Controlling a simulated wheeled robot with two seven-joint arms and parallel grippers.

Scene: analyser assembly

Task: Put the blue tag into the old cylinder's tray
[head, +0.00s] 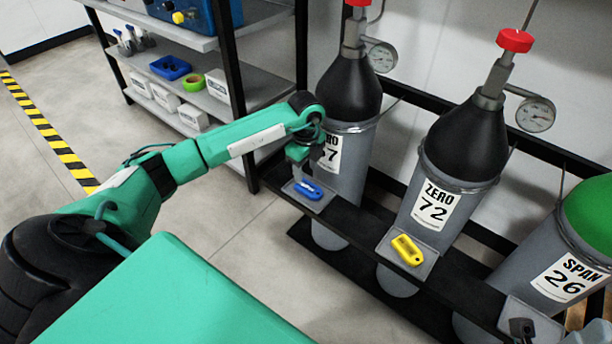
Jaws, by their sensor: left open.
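A blue tag (308,188) lies on a small grey tray (318,203) in front of the left cylinder (345,180), whose label is partly hidden by my arm. My left gripper (304,164) is open just above this tag; its fingertips are dark and small, and I cannot tell whether they touch it. A yellow tag (407,250) lies on the tray (424,268) of the middle cylinder (400,215), labelled ZERO 72. The right cylinder (546,250) has a green top and reads SPAN 26. Nothing here shows which cylinder is the old one.
The SPAN tray (545,328) carries a dark object (522,328), unclear at this size. A black rack (455,285) holds the cylinders. Gauges (381,56) and red-capped valves stand above. A shelf (215,105) with boxes is behind my left arm. The floor left of the rack is clear.

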